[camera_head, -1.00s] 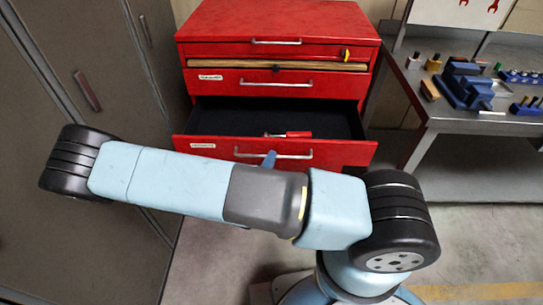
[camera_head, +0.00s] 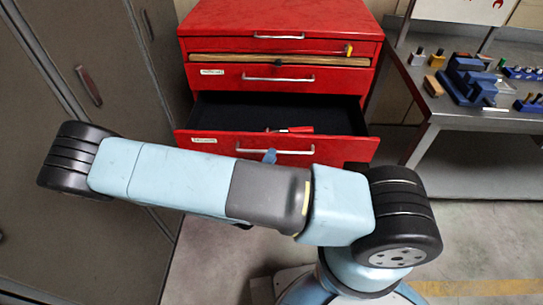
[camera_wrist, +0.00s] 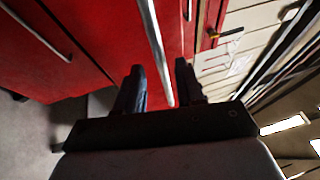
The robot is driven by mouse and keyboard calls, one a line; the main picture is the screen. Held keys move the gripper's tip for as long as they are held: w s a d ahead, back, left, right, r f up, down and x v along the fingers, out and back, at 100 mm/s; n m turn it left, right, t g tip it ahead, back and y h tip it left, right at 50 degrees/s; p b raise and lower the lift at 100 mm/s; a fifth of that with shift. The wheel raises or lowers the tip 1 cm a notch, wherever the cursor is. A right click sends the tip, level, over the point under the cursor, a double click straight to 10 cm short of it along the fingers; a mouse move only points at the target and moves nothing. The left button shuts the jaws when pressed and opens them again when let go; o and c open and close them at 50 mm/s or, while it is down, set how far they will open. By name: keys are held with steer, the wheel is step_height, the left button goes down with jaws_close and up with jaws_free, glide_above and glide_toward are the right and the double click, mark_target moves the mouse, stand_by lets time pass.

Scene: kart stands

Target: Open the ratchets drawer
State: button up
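The red tool cabinet (camera_head: 285,18) stands ahead in the head view. Its lower drawer (camera_head: 345,146) is pulled out, showing a dark inside. The drawer front bears a small white label (camera_head: 203,140), too small to read surely, and a silver bar handle (camera_head: 300,152). A red-handled tool (camera_head: 298,129) lies in the drawer. In the wrist view my gripper (camera_wrist: 160,72) is open, its two dark fingers on either side of a silver bar handle (camera_wrist: 155,40), with gaps visible. My arm hides most of the gripper in the head view; a small blue tip shows near the handle.
An upper drawer (camera_head: 345,80) with its own handle is shut. A grey workbench (camera_head: 440,115) with a blue vise (camera_head: 467,80) and small tools stands at the right. Grey lockers (camera_head: 60,100) stand close on the left. Floor (camera_head: 480,245) is clear at the lower right.

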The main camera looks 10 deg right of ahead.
steer(key=v, duration=1.2)
steer(key=w+d+r+m+g+y, duration=0.15)
steer(key=d+r+m+g, duration=0.35)
steer(key=r+m+g, duration=0.6)
steer(key=w+d+r+m+g+y, duration=0.15)
steer(key=d+r+m+g, duration=0.4)
steer(key=r+m, duration=0.9)
steer(key=s+d+r+m+t+y, duration=0.2)
steer(key=s+d+r+m+y, duration=0.1)
steer(key=r+m, duration=0.3)
steer(key=s+d+r+m+t+y, duration=0.2)
steer(key=d+r+m+y, duration=0.1)
steer(key=r+m, duration=0.4)
steer(key=s+d+r+m+t+y, duration=0.2)
steer(key=s+d+r+m, duration=0.1)
steer(key=r+m, duration=0.4)
steer(key=shift+s+d+r+y, duration=0.3)
steer(key=shift+r+y, duration=0.1)
steer(key=shift+r, duration=0.35)
